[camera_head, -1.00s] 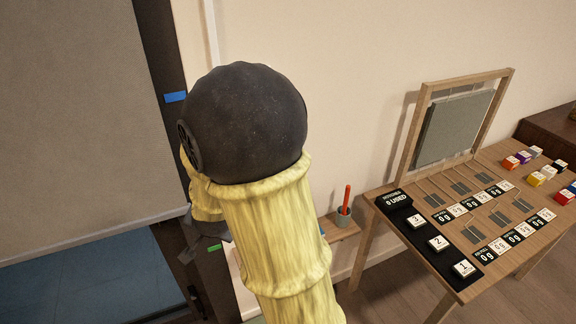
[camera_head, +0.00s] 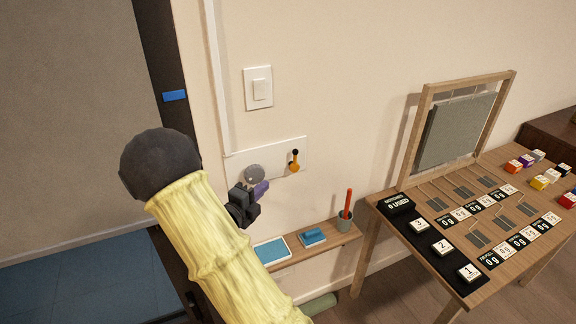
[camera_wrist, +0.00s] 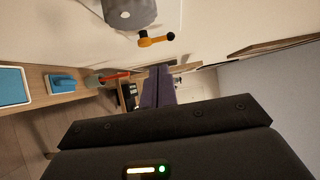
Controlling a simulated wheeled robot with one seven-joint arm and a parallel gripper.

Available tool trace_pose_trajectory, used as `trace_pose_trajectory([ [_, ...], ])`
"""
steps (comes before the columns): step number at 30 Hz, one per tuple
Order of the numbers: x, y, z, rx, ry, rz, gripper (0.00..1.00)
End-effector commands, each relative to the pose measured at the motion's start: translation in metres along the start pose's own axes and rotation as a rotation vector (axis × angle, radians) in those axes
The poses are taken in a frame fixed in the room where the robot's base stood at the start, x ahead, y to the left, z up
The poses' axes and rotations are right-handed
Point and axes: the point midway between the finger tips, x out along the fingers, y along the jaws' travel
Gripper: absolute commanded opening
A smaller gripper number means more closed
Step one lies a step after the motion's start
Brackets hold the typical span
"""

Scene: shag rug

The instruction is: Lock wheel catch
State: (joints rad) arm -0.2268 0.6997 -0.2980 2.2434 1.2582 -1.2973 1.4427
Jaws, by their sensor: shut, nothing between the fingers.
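A white wall plate (camera_head: 275,150) carries a round grey wheel (camera_head: 254,174) and, to its right, an orange catch lever (camera_head: 293,167) with a black knob. In the head view the lever points up, knob on top. In the wrist view the grey wheel (camera_wrist: 130,12) is at the top, partly cut off, and the orange catch (camera_wrist: 152,41) lies just below and right of it. My gripper (camera_head: 261,189) has its purple fingers shut and empty, just below the wheel and left of the catch. The fingers (camera_wrist: 158,82) also show in the wrist view, apart from the catch.
A light switch (camera_head: 258,88) is above the plate. Below it, a wooden shelf (camera_head: 335,236) holds a blue pad, a blue block and a cup (camera_head: 344,222) with a red stick. A wooden table (camera_head: 460,290) with tiles and a frame stands right. The wall right of the catch is clear.

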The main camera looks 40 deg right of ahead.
Motion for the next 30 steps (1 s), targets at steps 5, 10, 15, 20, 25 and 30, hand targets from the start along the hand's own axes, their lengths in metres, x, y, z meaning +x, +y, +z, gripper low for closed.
trace_pose_trajectory([
  [5,0.005,-0.001,0.0,-0.001,0.001,0.001,0.0],
  [10,0.025,-0.001,-0.001,-0.003,0.003,0.002,0.0],
  [15,0.054,-0.002,0.0,-0.003,0.0,0.002,0.0],
  [20,0.082,-0.002,0.0,-0.003,0.0,0.002,0.0],
  [25,0.112,-0.003,0.0,-0.004,0.0,0.002,0.0],
  [30,0.134,-0.002,0.0,-0.003,0.0,0.002,0.0],
])
